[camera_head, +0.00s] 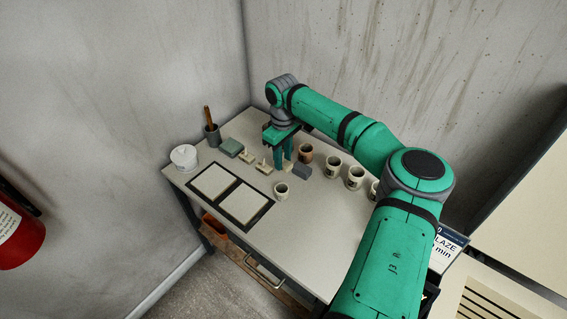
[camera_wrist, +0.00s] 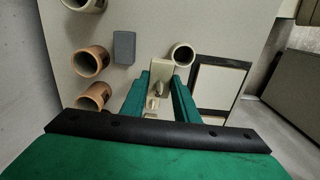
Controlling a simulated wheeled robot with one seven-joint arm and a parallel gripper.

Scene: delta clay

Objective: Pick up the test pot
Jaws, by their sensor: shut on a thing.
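My gripper (camera_head: 283,160) points down over the far part of the table. In the wrist view its two green fingers (camera_wrist: 160,84) are shut on a small cream piece (camera_wrist: 160,70), whose full shape is partly hidden. A cream pot (camera_head: 281,191) stands upright by the tile trays; it also shows in the wrist view (camera_wrist: 180,66), just beyond the fingertips. A brown pot (camera_head: 305,153) and several cream pots (camera_head: 333,168) stand in a row to the right. No label shows which is the test pot.
A grey block (camera_head: 302,171) lies beside the gripper. Two dark-framed tiles (camera_head: 267,210) lie at the front left. A wall is behind.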

